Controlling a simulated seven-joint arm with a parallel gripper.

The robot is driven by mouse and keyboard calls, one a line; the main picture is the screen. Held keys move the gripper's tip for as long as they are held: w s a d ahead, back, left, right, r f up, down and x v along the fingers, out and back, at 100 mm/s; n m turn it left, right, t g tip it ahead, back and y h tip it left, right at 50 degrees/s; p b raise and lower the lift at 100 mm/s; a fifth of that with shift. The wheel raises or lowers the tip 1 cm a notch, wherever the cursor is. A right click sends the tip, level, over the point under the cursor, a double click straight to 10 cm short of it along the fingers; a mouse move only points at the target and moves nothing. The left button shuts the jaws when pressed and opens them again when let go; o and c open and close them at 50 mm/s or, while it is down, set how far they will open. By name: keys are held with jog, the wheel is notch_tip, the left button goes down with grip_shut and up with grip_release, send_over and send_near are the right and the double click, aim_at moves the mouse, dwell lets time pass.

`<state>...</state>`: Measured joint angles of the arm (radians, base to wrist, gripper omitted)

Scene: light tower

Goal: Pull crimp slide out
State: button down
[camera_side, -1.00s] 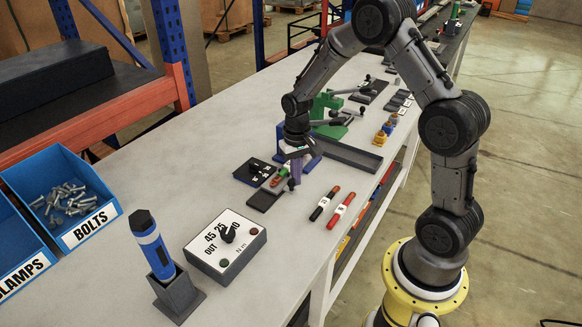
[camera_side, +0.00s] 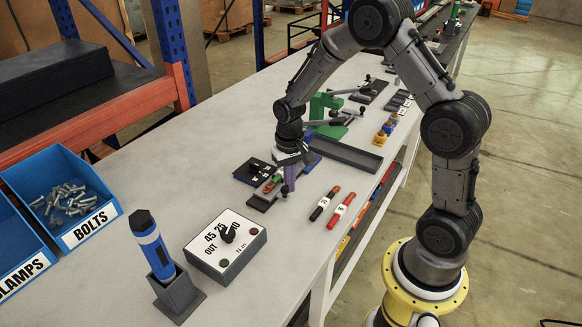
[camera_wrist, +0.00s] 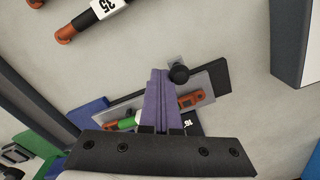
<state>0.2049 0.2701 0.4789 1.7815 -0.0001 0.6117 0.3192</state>
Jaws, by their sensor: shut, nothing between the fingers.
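The crimp slide is a grey plate (camera_wrist: 211,90) with a round black knob (camera_wrist: 179,74), on a dark base in the wrist view. In the side view its dark base (camera_side: 258,203) lies beside a black labelled box (camera_side: 254,171). A cable piece with green and orange parts (camera_wrist: 189,99) lies across the plate. My gripper (camera_wrist: 160,75) has its purple fingers together with nothing between them. The fingertips are just left of the knob in the wrist view; I cannot tell whether they touch it. In the side view my gripper (camera_side: 288,190) is low over the slide and hides part of it.
Two cables, black-red (camera_side: 324,204) and red (camera_side: 341,210), lie to the right. A grey tray (camera_side: 345,152) and a green press (camera_side: 325,112) stand behind. A dial box (camera_side: 225,246) and a blue tool in a stand (camera_side: 160,262) are in front.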

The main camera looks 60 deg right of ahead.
aim_at(284, 188)
jog(key=shift+a, duration=1.5)
jog(key=shift+d+r, duration=0.7)
jog(key=shift+r, duration=0.35)
jog(key=shift+r, duration=2.45)
jog(key=shift+r, duration=0.1)
